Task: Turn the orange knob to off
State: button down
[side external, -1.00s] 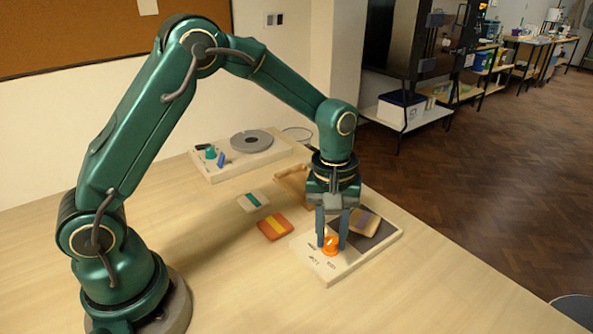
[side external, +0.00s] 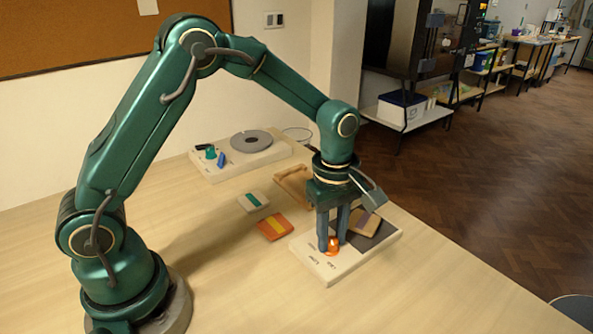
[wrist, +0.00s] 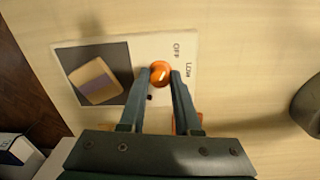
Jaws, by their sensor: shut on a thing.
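The orange knob (side external: 332,245) sits at the front left end of a pale control board (side external: 329,270) with printed labels. My gripper (side external: 333,246) points down over the board, its two fingers shut on the knob. In the wrist view the knob (wrist: 160,73) shows between the fingertips (wrist: 161,74). The OFF label (wrist: 176,48) is above and right of the knob there, and the LOW label (wrist: 188,70) is to its right. The fingers cover part of the knob's sides, and I cannot tell which label it points to.
A striped tile (side external: 368,222) lies on the board's dark plate (side external: 384,232). An orange-yellow tile (side external: 274,229), a white-green tile (side external: 253,201) and a wooden tray (side external: 291,178) lie nearby. A second board (side external: 226,172) with knobs and a grey disc stands behind. The front table is clear.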

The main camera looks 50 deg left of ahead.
aim_at(331, 240)
dwell(0.5)
jog(key=c, duration=0.6)
grip_release()
jog(key=shift+r, duration=2.6)
